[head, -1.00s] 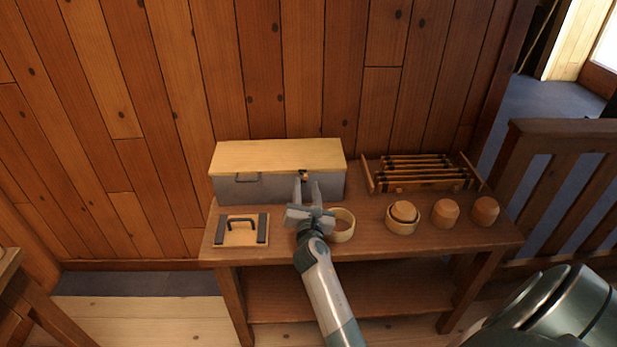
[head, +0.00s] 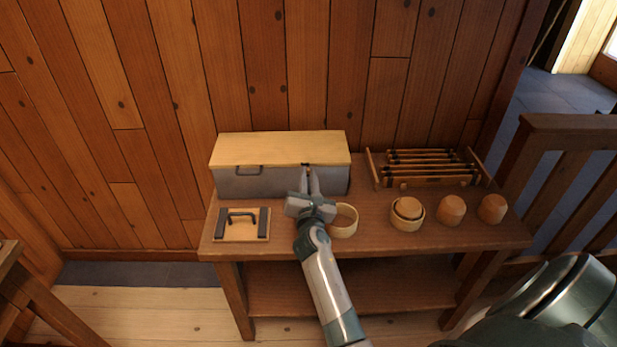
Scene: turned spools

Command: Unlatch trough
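The trough (head: 240,184) is a grey box with a pale wooden lid (head: 280,149), standing at the back left of the wooden table. The lid lies flat and closed. A dark handle shows on the left of its front. The small latch (head: 307,167) is at the lid's front edge, right of the middle, and is mostly hidden by my fingers. My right gripper (head: 309,173) reaches up to the trough's front, its two fingers close together with the latch between their tips. My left gripper is not in view.
On the table (head: 375,238) are a board with a dark handle (head: 241,225), a wooden ring (head: 344,220) beside my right gripper, several turned wooden pieces (head: 452,210) to the right, and a rack of rods (head: 430,168) behind them. A wooden railing (head: 570,130) stands at right.

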